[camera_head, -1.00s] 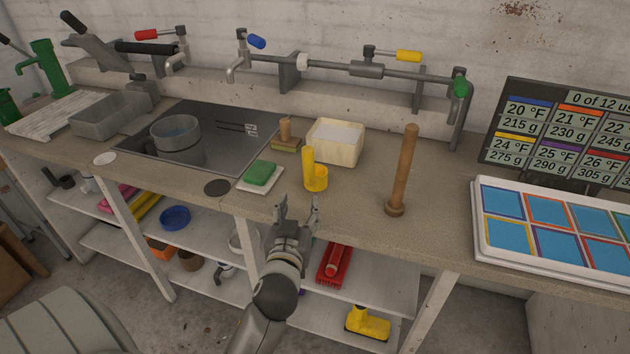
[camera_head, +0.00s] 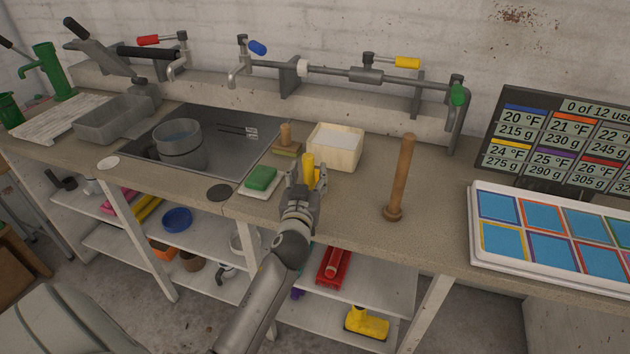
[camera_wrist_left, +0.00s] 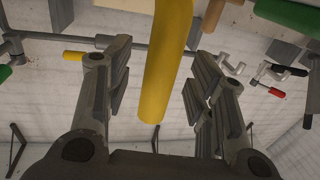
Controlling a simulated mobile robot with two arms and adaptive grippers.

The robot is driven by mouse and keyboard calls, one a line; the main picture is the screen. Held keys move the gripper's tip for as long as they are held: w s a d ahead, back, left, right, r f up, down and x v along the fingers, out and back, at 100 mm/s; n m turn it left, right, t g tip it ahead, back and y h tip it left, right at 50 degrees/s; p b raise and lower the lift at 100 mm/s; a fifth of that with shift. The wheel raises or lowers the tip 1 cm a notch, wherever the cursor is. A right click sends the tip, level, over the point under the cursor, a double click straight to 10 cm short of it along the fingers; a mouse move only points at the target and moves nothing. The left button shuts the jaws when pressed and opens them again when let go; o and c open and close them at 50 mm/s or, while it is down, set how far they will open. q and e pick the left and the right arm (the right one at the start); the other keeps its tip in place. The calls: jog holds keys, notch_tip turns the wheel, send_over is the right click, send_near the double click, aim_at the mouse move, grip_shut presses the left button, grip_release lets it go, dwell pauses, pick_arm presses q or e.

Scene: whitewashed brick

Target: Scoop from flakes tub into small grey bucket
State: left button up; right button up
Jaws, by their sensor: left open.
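My left gripper (camera_head: 304,179) is open at the yellow scoop (camera_head: 308,162), whose upright handle shows just behind the fingers. In the left wrist view the yellow handle (camera_wrist_left: 166,62) stands between the two open fingers (camera_wrist_left: 158,90), with gaps on both sides. The scoop's lower part is mostly hidden by the gripper. A cream square tub (camera_head: 335,158) with pale contents stands just behind it to the right. A grey round bucket (camera_head: 180,150) stands on the dark plate at the left. My right gripper does not show.
A green sponge (camera_head: 261,178) lies on a white tile to the left of the gripper. A wooden pestle-like stick (camera_head: 401,175) stands upright to the right. A pipe with taps (camera_head: 330,70) runs along the back. A panel of blue squares (camera_head: 550,240) lies far right.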

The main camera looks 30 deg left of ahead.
pick_arm(q)
jog(key=shift+x, duration=0.85)
jog(key=shift+f, duration=0.1)
grip_shut()
